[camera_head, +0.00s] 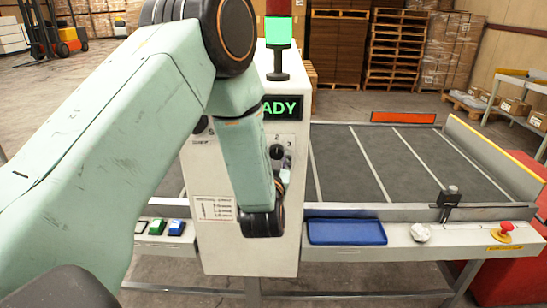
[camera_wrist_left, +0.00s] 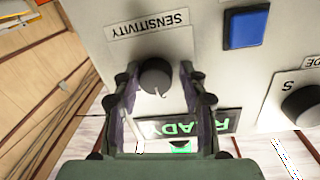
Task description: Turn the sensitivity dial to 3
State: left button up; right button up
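The sensitivity dial (camera_head: 277,152) is a dark round knob on the pale front of the cabinet, under the green READY display (camera_head: 281,107). The numbers 2 and 3 show by it, 2 above and 3 to the right. In the left wrist view the picture is upside down, and the knob (camera_wrist_left: 155,76) has a small white mark on the side toward the display. My left gripper (camera_wrist_left: 158,72) is open, with one finger on each side of the knob; I cannot tell whether they touch it. In the head view my left arm hides part of the panel.
A blue button (camera_wrist_left: 243,28) and a second dark knob (camera_wrist_left: 302,106) are close by on the panel. A blue tray (camera_head: 346,232), a white lump (camera_head: 420,233) and a red stop button (camera_head: 506,227) are on the front ledge. The grey conveyor bed (camera_head: 345,170) is clear.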

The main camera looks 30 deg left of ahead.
pick_arm(q)
jog(key=shift+d+r, duration=0.15)
jog(key=shift+d, duration=0.25)
jog(key=c, duration=0.3)
jog(key=shift+d, duration=0.1)
jog(key=shift+c, duration=0.7)
jog(key=shift+s+a, duration=0.15)
jog(key=shift+a, duration=0.05)
jog(key=shift+c, duration=1.4)
jog(key=shift+d, duration=0.1)
pick_arm(e)
jog(key=shift+d, duration=0.25)
pick_arm(q)
jog(key=shift+r, duration=0.1)
